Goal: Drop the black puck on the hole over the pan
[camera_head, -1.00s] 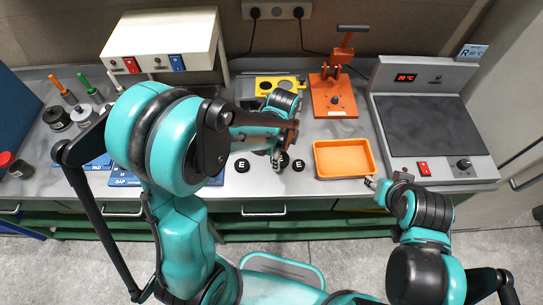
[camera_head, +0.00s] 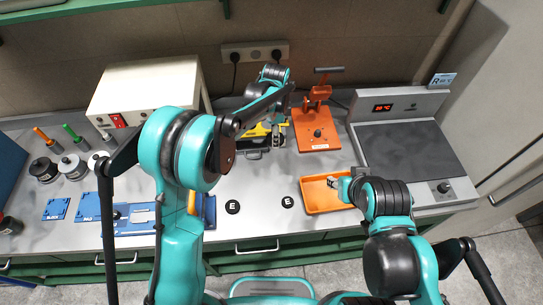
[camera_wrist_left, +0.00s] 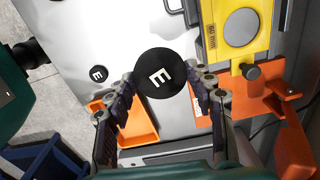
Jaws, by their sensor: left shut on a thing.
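My left gripper (camera_wrist_left: 163,92) is shut on a black puck (camera_wrist_left: 160,72) with a white E, held up off the bench. In the head view my left gripper (camera_head: 278,132) is at the front right of the yellow plate (camera_head: 258,131), and the held puck is hard to make out. In the left wrist view the yellow plate (camera_wrist_left: 260,50) has a round grey opening or disc (camera_wrist_left: 242,27), apart from the puck. A dark pan-like box (camera_head: 258,150) is under the plate, partly hidden.
Two more E pucks lie on the bench, one left (camera_head: 232,207) and one right (camera_head: 288,202). An orange tray (camera_head: 316,205) and an orange lever press (camera_head: 316,133) stand to the right, near a hot plate (camera_head: 408,150). Blue trays lie left.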

